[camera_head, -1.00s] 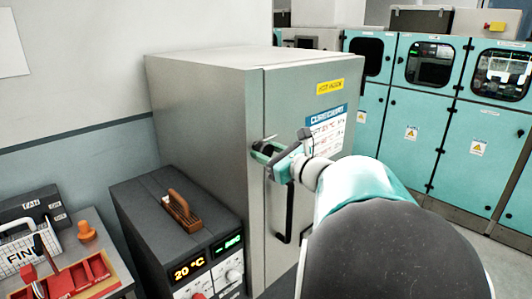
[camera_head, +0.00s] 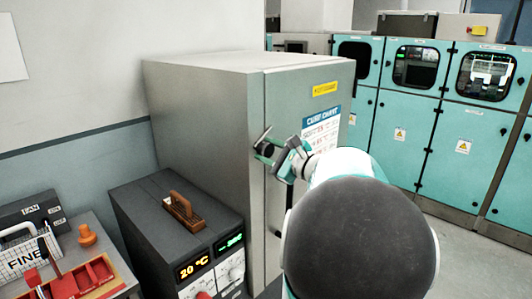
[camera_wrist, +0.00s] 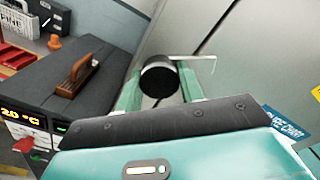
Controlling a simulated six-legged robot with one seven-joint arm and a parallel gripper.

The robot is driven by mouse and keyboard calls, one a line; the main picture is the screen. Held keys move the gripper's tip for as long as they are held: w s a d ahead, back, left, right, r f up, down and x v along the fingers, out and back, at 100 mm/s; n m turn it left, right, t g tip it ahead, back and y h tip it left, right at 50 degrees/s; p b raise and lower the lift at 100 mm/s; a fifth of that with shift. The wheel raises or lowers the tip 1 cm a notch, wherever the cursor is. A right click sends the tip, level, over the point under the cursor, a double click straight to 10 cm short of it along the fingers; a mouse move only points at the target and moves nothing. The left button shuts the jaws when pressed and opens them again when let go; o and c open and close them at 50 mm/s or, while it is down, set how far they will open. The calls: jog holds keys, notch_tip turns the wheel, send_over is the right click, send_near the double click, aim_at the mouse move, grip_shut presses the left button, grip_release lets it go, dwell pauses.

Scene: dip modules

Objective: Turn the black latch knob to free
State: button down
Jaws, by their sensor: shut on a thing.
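The black latch knob (camera_wrist: 158,78) is round and sits on the front of the grey cabinet (camera_head: 205,130), near the edge of its door (camera_head: 300,95). My gripper (camera_wrist: 158,90) is shut on the knob, with one green finger on each side of it in the wrist view. In the head view my gripper (camera_head: 266,152) reaches the knob from the right. A thin pale bent rod (camera_wrist: 205,58) stands out to the right of the knob in the wrist view. The knob's far side is hidden.
A dark box (camera_head: 150,225) with a brown handle (camera_head: 182,212) and a 20 °C display stands left of the cabinet. A bench with red bins (camera_head: 88,280) and an orange knob-like item (camera_head: 87,236) is at far left. Teal machines (camera_head: 400,125) stand behind at right.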

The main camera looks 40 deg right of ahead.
jog(key=n, duration=0.5)
jog(key=shift+s+n, duration=0.1)
jog(key=shift+n, duration=0.3)
jog(key=n, duration=0.5)
jog(key=shift+d+n, duration=0.1)
jog(key=shift+n, duration=0.3)
jog(key=c, duration=0.9)
grip_release()
jog(key=shift+s+r, duration=0.1)
jog(key=s, duration=1.3)
jog(key=shift+s+d, duration=0.15)
jog(key=shift+s, duration=0.1)
